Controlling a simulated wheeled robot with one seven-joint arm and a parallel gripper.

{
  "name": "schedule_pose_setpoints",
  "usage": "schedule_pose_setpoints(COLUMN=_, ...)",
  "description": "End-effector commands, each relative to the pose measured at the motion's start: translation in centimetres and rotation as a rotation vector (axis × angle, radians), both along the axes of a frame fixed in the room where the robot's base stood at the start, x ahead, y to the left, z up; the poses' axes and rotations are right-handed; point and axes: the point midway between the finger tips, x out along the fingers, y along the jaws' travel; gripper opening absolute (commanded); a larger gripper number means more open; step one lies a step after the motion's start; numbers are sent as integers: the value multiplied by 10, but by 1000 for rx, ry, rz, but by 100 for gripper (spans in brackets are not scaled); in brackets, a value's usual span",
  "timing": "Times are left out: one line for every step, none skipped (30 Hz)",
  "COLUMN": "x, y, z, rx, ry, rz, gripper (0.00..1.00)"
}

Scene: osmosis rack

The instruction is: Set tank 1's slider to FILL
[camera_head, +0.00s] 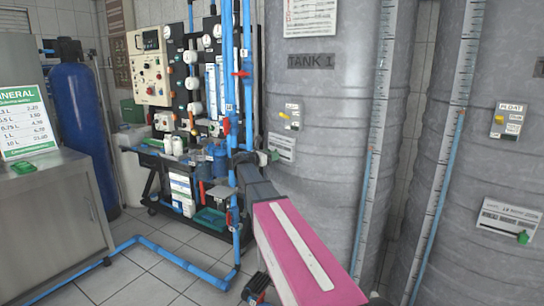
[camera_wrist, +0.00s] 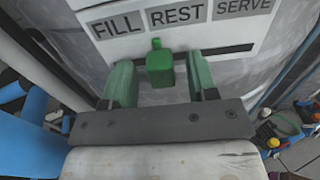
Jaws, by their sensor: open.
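Tank 1 (camera_head: 320,110) is the grey ribbed tank with a "TANK 1" plate in the head view. Its slider panel (camera_head: 284,141) is partly beside my gripper (camera_head: 268,157) there. In the wrist view the panel (camera_wrist: 130,42) reads FILL, REST, SERVE from left to right above a dark slot (camera_wrist: 235,49). The green slider knob (camera_wrist: 160,65) appears below the gap between the FILL and REST labels. My gripper (camera_wrist: 161,84) is open, with one green-padded finger on each side of the knob. Gaps show between knob and fingers.
Blue pipes (camera_head: 233,110) and a gauge rack (camera_head: 190,90) stand left of the tank. A small yellow-switch box (camera_head: 291,117) is above the panel. A second tank (camera_head: 490,150) with its own panel (camera_head: 507,217) is at the right. Open floor lies at lower left.

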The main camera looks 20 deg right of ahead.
Motion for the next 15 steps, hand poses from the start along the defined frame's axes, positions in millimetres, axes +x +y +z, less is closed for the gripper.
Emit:
schedule_pose_setpoints(x=-4, y=7, z=0, rx=0, ry=0, rz=2, gripper=53)
schedule_pose_setpoints(x=-6, y=11, z=0, rx=0, ry=0, rz=3, gripper=53)
schedule_pose_setpoints(x=-9, y=16, z=0, rx=0, ry=0, rz=2, gripper=53)
schedule_pose_setpoints(x=-11, y=21, z=0, rx=0, ry=0, rz=2, gripper=53)
schedule_pose_setpoints(x=-14, y=26, z=0, rx=0, ry=0, rz=2, gripper=53)
schedule_pose_setpoints(x=-17, y=34, z=0, rx=0, ry=0, rz=3, gripper=53)
schedule_pose_setpoints(x=-20, y=39, z=0, rx=0, ry=0, rz=3, gripper=53)
schedule_pose_setpoints(x=-22, y=44, z=0, rx=0, ry=0, rz=2, gripper=53)
schedule_pose_setpoints(x=-25, y=51, z=0, rx=0, ry=0, rz=2, gripper=53)
schedule_pose_setpoints(x=-27, y=56, z=0, rx=0, ry=0, rz=2, gripper=53)
schedule_pose_setpoints(x=-29, y=61, z=0, rx=0, ry=0, rz=3, gripper=53)
schedule_pose_setpoints(x=-32, y=67, z=0, rx=0, ry=0, rz=2, gripper=53)
schedule_pose_setpoints(x=-34, y=70, z=0, rx=0, ry=0, rz=1, gripper=53)
schedule_pose_setpoints(x=-35, y=74, z=0, rx=0, ry=0, rz=1, gripper=53)
schedule_pose_setpoints(x=-37, y=79, z=0, rx=0, ry=0, rz=1, gripper=53)
